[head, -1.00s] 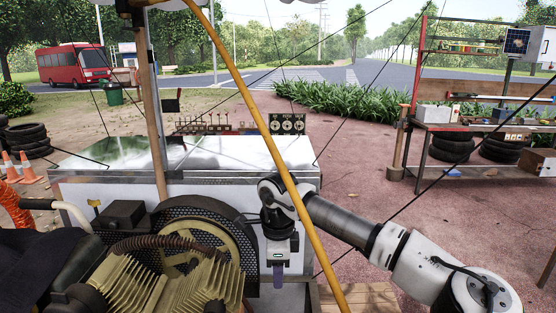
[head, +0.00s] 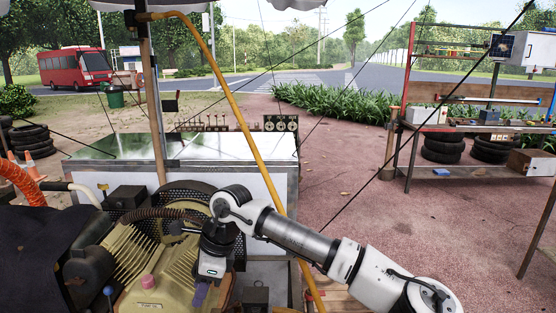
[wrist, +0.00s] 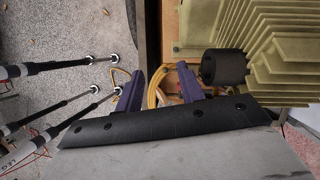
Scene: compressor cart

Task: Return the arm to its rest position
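My arm (head: 300,240) reaches in from the lower right of the head view, its wrist bent down over the compressor. My gripper (head: 198,296) hangs below the wrist with its purple fingers pointing down, close to the gold finned compressor block (head: 135,260). In the wrist view, the two purple fingers of my gripper (wrist: 160,72) stand apart, and I see nothing held between them. The gold fins (wrist: 275,45) and a black cylinder (wrist: 224,67) lie just right of the fingers. I cannot tell whether anything touches.
A cart with a white top (head: 225,148) stands behind the compressor. A yellow pole (head: 232,100) and thin black lines cross the view near my arm. An orange hose (head: 22,184) is at far left. A workbench (head: 470,127) stands right; the reddish ground (head: 345,180) between is open.

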